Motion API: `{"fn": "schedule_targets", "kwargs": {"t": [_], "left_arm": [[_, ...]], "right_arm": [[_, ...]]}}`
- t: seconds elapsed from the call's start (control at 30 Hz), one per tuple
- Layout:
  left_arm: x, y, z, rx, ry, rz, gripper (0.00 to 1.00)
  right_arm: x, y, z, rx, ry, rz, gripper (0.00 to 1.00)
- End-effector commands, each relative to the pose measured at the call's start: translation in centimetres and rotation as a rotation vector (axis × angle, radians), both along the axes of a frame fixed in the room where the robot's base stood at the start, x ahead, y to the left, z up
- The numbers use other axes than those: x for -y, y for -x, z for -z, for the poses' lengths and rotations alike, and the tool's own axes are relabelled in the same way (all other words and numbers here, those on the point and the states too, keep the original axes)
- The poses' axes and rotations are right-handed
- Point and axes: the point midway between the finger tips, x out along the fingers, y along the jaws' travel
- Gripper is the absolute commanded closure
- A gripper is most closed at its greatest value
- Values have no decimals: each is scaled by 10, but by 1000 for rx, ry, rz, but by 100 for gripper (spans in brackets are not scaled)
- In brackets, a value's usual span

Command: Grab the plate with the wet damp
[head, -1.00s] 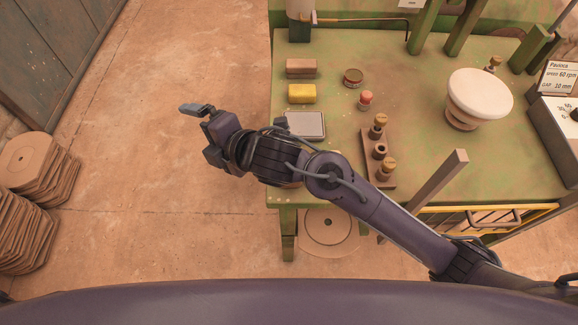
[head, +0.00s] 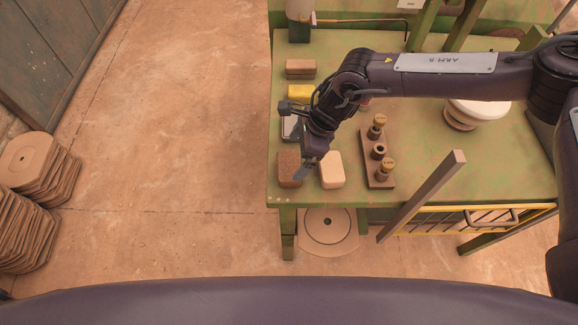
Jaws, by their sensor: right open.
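My right gripper (head: 297,140) is open, its fingers spread over the front left part of the green bench (head: 420,185). One finger is near a small grey flat pad (head: 289,130), partly hidden behind the gripper. The other finger overlaps a rough brown block (head: 287,168) in the picture; I cannot tell if they touch. A cream block (head: 331,172) lies just right of it. A pale round-holed plate (head: 328,233) lies low under the bench's front edge. Stacked plates (head: 28,158) stand on the floor at the far left. I cannot tell which plate is damp. My left gripper is out of view.
A yellow block (head: 299,91) and a brown brick (head: 300,69) lie behind the gripper. A brown holder with brass-topped pieces (head: 378,152) stands to the right. A slanted post (head: 425,195) and yellow rail (head: 490,208) edge the front right.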

Motion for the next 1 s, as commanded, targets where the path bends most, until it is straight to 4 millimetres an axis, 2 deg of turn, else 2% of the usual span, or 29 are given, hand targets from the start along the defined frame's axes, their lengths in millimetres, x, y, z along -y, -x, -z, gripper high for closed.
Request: {"fn": "schedule_targets", "kwargs": {"t": [0.3, 0.43, 0.73, 1.0], "left_arm": [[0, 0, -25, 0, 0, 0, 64], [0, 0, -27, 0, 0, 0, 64], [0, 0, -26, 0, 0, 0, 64], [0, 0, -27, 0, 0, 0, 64]], "right_arm": [[-14, 5, 37, -4, 0, 1, 0], [-21, 4, 55, -2, -2, 1, 0], [-23, 4, 61, 0, -4, 2, 0], [-23, 4, 60, 0, -4, 2, 35]]}}
